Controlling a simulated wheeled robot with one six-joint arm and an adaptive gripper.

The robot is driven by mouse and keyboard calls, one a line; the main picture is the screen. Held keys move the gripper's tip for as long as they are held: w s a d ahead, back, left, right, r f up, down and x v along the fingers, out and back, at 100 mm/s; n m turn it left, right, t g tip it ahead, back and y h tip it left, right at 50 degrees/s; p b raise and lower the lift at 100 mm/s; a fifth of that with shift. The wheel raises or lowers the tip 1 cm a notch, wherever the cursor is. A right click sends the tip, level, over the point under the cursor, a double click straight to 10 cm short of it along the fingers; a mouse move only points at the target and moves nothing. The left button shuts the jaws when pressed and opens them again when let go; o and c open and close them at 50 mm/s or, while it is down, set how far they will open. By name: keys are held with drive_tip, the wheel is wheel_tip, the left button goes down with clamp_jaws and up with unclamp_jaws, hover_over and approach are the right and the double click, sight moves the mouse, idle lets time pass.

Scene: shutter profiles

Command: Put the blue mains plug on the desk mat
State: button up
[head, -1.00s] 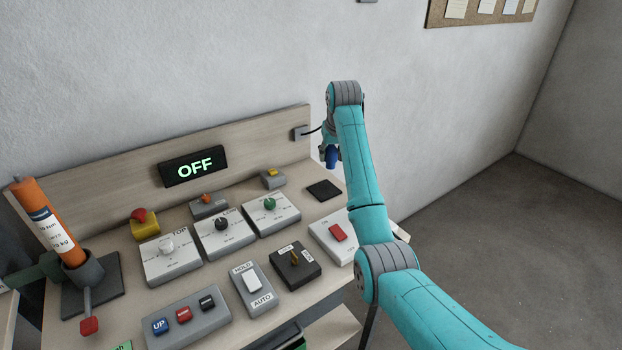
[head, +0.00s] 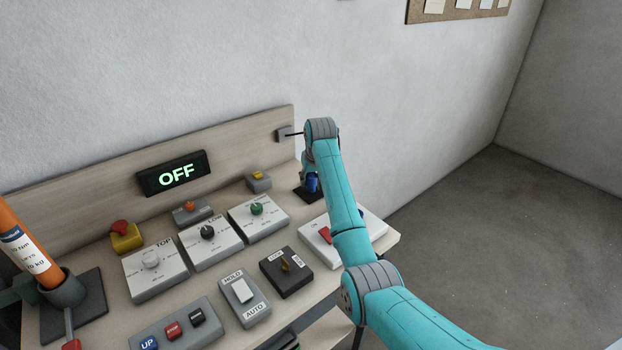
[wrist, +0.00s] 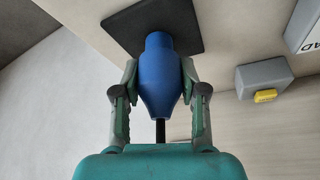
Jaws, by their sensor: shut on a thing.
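The blue mains plug (wrist: 161,75) is between the fingers of my gripper (wrist: 160,88) in the wrist view, and the gripper is shut on it. Its black cord runs back toward my wrist. The black desk mat (wrist: 122,28) shows beyond the plug's far end. In the head view the plug (head: 312,184) is low over the mat (head: 299,193), at the desk's back right. My arm hides part of both. I cannot tell whether the plug touches the mat.
A grey box with a yellow button (head: 258,181) stands left of the mat. A white panel with a red rocker switch (head: 324,235) is in front, partly behind my arm. A grey socket box (head: 284,135) with a black cable is on the back board.

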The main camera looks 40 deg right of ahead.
drive_tip(key=shift+f, duration=0.1)
drive_tip(key=o, duration=1.1)
drive_tip(key=shift+o, duration=0.2)
drive_tip(key=v, duration=1.2)
